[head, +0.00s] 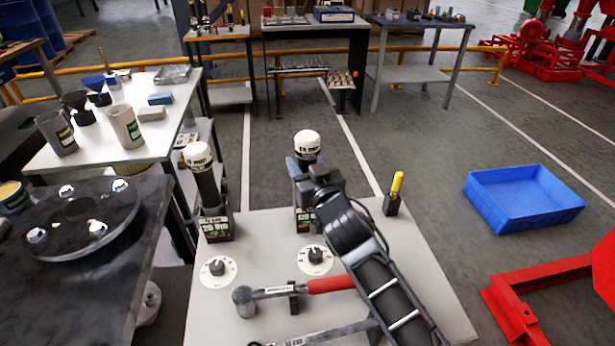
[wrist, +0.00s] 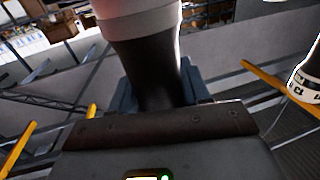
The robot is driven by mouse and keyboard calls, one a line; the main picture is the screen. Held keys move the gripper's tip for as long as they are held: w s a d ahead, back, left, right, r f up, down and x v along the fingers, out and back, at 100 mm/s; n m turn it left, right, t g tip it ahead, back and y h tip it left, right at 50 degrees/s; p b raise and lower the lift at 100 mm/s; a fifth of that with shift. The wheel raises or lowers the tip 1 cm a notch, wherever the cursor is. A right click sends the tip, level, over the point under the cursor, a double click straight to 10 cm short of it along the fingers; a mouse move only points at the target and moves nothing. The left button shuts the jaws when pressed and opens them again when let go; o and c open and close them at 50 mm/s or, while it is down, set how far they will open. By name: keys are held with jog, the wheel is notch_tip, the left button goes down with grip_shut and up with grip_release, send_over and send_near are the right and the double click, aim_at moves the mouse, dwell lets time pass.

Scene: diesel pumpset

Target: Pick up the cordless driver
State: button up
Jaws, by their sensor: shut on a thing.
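Two cordless drivers with white tops, dark bodies and labelled bases stand upright at the back of the grey table (head: 262,275). My gripper (head: 304,168) is shut on the middle cordless driver (head: 307,142), below its white top. My arm hides part of this driver; its base appears at the table top, but I cannot tell whether it touches. In the wrist view the driver's dark body (wrist: 150,65) sits between the blue-grey fingers of my gripper (wrist: 162,90). The other cordless driver (head: 204,185) stands free to the left; it also shows in the wrist view (wrist: 308,82).
A hammer (head: 295,290) with a red handle lies on a rest at the front, under my arm's side. Two round white discs with dark knobs (head: 217,268) and a yellow-handled tool (head: 395,190) in a holder are nearby. A blue crate (head: 525,200) lies on the floor.

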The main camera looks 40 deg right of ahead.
jog(key=shift+r, duration=0.2)
grip_shut()
notch_tip(320, 180, up, 18)
jog(key=shift+f+p, duration=0.1)
jog(key=shift+p, duration=0.4)
jog(key=o, duration=0.8)
grip_release()
grip_shut()
